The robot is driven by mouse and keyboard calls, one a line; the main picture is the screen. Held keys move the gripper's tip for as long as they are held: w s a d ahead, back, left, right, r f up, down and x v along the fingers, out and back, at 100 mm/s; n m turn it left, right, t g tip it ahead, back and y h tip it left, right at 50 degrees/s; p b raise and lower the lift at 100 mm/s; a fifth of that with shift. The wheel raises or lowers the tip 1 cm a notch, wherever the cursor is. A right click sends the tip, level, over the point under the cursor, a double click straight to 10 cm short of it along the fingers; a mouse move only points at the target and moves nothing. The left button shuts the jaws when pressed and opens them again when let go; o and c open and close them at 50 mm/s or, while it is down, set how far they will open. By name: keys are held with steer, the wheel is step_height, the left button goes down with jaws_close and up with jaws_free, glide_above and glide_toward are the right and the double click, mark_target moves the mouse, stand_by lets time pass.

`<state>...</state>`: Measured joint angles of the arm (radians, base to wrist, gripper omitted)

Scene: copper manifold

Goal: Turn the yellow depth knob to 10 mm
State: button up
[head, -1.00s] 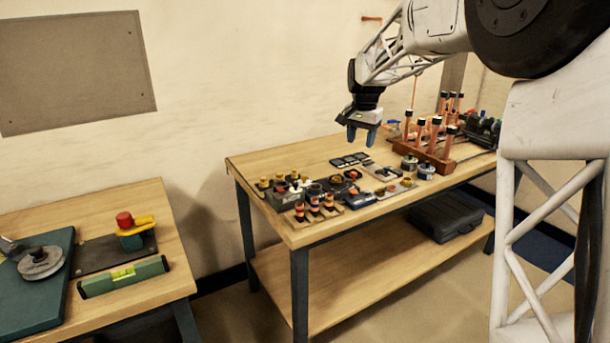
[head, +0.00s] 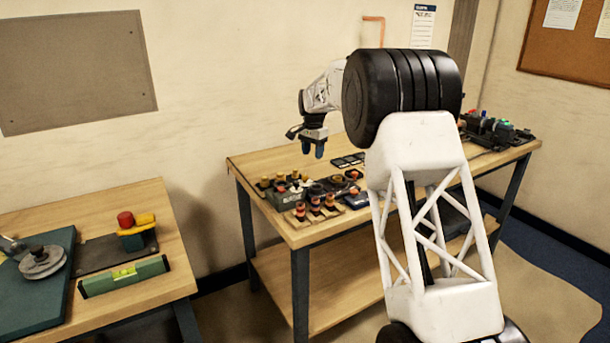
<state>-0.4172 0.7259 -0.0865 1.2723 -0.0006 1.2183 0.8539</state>
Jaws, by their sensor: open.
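My gripper (head: 313,151) hangs in the air over the back of the right bench, fingers pointing down, apart and empty. On the left table stands a small fixture with a red cap (head: 125,219) and a yellow part (head: 145,220) beside it, on a dark plate (head: 100,255). Several small yellow-topped pieces (head: 265,183) stand at the left end of the right bench. Which yellow piece is the depth knob I cannot tell, and no scale or mm marking is readable. My gripper is far to the right of the left table and touches nothing.
A green level (head: 124,277) lies at the left table's front, right of a teal board (head: 45,305). Small parts crowd the right bench (head: 262,217). My arm hides the bench's middle. A floor gap separates the tables.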

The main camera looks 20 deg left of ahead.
mark_target(305, 175)
steer(key=a+f, duration=0.1)
steer(key=w+a+f, duration=0.1)
steer(key=a+f, duration=0.1)
steer(key=shift+w+a, duration=0.2)
steer(key=shift+w, duration=0.15)
steer(key=shift+f, duration=0.15)
steer(key=shift+f, duration=3.75)
steer(key=shift+c, duration=0.2)
steer(key=c, duration=0.9)
